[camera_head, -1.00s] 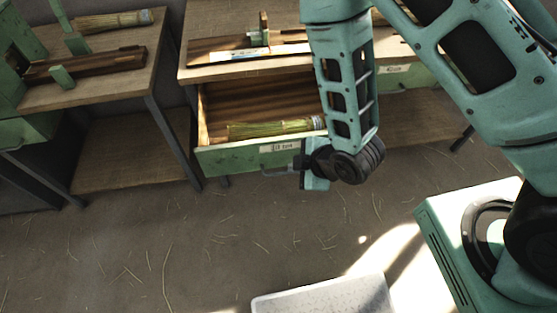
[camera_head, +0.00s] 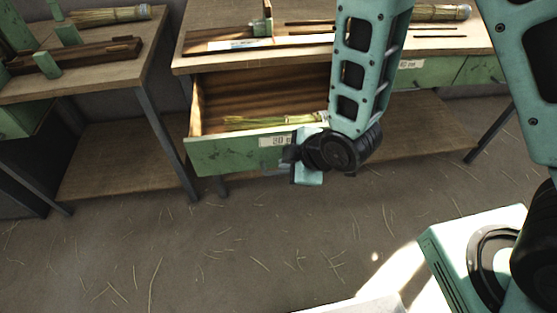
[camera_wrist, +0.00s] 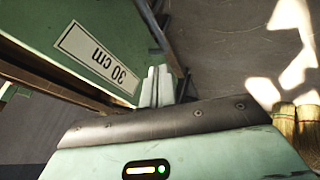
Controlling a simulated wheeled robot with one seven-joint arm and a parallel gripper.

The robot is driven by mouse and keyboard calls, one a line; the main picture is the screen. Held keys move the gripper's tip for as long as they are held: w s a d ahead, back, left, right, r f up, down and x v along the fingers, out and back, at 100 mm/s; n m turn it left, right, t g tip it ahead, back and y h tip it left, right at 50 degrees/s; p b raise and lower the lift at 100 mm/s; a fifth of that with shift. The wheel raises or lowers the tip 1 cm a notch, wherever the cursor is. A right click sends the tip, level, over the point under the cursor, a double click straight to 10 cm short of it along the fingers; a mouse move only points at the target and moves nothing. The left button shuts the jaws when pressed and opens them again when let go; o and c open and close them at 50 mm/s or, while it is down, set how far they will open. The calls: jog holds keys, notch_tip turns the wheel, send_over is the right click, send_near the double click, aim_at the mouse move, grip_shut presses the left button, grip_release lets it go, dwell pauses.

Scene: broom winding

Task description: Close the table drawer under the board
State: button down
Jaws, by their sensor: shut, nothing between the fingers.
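The table drawer stands open under the board (camera_head: 240,44), which lies on the tabletop. Its green front (camera_head: 230,155) has a label and a handle (camera_head: 276,168); the wooden inside (camera_head: 270,95) holds a straw bundle (camera_head: 260,122). My gripper (camera_head: 303,167) is at the right part of the drawer front, partly covering it. In the wrist view, my shut, empty fingers (camera_wrist: 158,84) are beside a green front (camera_wrist: 110,30) with an upside-down "30 cm" label (camera_wrist: 97,55). I cannot tell whether they touch it. My arm hides the drawer's right end.
The worktable (camera_head: 195,65) has another green drawer front (camera_head: 425,72) at the right and a lower shelf (camera_head: 400,148). A second table (camera_head: 125,80) stands at the left. The floor (camera_head: 220,240) in front is open, with scattered straw.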

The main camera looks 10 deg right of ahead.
aim_at(270, 156)
jog(key=w, duration=0.1)
jog(key=w+f, duration=0.1)
jog(key=w, duration=0.1)
jog(key=w+a+f, duration=0.1)
jog(key=shift+w+f, duration=0.2)
jog(key=shift+f, duration=0.05)
jog(key=shift+w, duration=0.55)
